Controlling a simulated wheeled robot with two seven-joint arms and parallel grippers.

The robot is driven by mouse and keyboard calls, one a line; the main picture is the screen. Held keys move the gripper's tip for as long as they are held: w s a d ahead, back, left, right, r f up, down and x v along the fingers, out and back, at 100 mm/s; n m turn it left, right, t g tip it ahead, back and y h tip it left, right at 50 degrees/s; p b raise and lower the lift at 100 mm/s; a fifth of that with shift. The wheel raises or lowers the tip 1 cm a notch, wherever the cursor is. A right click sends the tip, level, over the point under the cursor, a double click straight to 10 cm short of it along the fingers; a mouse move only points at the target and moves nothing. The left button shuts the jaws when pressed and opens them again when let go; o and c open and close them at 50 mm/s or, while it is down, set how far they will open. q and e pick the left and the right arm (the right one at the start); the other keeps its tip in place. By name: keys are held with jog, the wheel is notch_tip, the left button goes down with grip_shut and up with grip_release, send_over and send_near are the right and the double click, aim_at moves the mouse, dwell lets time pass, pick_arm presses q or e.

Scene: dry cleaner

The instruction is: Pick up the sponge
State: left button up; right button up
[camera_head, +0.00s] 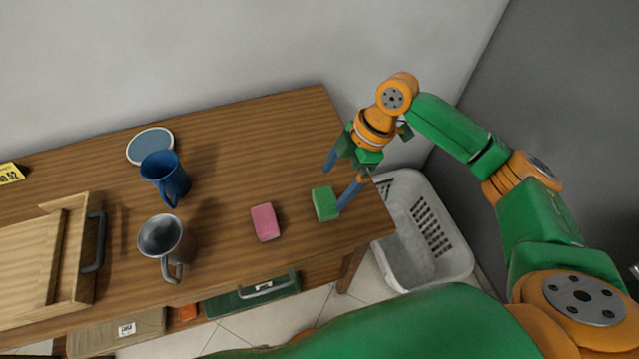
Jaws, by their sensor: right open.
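A green sponge-like block (325,204) lies on the wooden table near its right edge. A pink block (265,222), also sponge-like, lies to its left; I cannot tell from its look which one the task names. My right gripper (334,187) is open and empty, its two blue fingers pointing down toward the table. One fingertip is at the right side of the green block and the other is behind it; I cannot tell whether they touch it. My left gripper is not in view.
A blue mug (165,176), a grey metal mug (161,238) and a round blue-grey disc (150,146) are on the table's left half. A wooden tray (85,205) with a handle is further left. A white basket (452,262) stands beside the table's right end.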

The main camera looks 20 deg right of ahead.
aim_at(325, 199)
jog(key=shift+s+a+f+p, duration=0.6)
jog(key=shift+s+a+f, duration=0.1)
jog(key=shift+f, duration=0.25)
jog(key=x, duration=0.3)
jog(key=shift+w+f, duration=0.35)
jog(key=shift+s+r, duration=0.1)
jog(key=shift+s, duration=0.05)
jog(key=c, duration=1)
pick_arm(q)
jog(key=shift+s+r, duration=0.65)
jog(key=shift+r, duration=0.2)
pick_arm(e)
jog(key=shift+c, duration=0.2)
jog(key=shift+r, duration=0.1)
